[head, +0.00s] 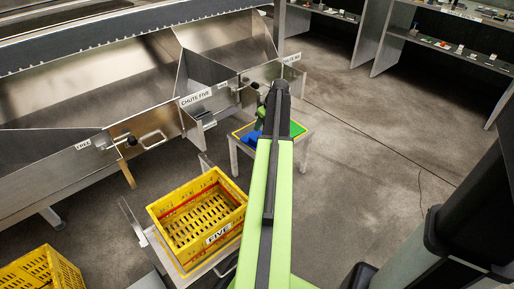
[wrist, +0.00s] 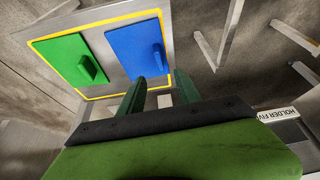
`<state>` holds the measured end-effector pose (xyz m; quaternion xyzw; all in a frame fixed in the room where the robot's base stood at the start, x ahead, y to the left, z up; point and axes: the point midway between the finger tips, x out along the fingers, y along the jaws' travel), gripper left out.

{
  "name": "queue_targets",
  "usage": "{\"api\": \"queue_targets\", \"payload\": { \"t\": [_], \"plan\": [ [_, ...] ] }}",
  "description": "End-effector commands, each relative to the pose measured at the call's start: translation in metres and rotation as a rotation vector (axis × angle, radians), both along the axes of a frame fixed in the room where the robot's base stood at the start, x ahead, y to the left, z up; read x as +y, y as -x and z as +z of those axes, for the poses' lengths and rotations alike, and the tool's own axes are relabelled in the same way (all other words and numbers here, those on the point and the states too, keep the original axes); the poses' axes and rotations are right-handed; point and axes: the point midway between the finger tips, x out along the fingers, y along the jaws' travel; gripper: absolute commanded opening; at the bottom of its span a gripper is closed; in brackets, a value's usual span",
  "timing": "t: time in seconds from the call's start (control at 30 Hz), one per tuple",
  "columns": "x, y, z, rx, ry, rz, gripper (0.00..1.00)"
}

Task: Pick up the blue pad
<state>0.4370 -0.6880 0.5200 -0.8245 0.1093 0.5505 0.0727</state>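The blue pad (wrist: 137,47) lies flat beside the green pad (wrist: 63,58) on a small table with a yellow border (wrist: 97,21). Each pad has a raised grip of its own colour, seen in the wrist view. My gripper (wrist: 161,78) is open and empty, its two dark green fingers apart at the near edge of the blue pad. In the head view the blue pad (head: 250,139) shows only in part, left of my arm, and the green pad (head: 297,129) shows to its right. My arm hides the middle of the table and most of my gripper.
A yellow crate (head: 212,240) stands on a stand in front of the table. Steel chutes (head: 207,100) with handles run close on the left. Another yellow crate (head: 40,272) is at lower left. Shelves (head: 440,45) stand at the back. The floor (head: 365,150) at right is mostly clear.

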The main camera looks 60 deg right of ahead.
Motion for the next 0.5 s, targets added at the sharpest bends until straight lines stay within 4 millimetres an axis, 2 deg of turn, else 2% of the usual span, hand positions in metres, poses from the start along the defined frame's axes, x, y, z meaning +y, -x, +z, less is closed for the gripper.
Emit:
{"api": "queue_targets", "payload": {
  "t": [0.03,0.3,0.4,0.5],
  "plan": [
    [-0.002,-0.005,-0.021,0.000,0.000,0.001,0.40],
    [-0.008,-0.027,-0.078,0.000,0.000,0.000,0.40],
    [-0.010,-0.034,-0.092,0.000,0.000,-0.001,0.40],
    [-0.011,-0.036,-0.094,0.000,0.000,-0.002,0.40]
  ]
}}
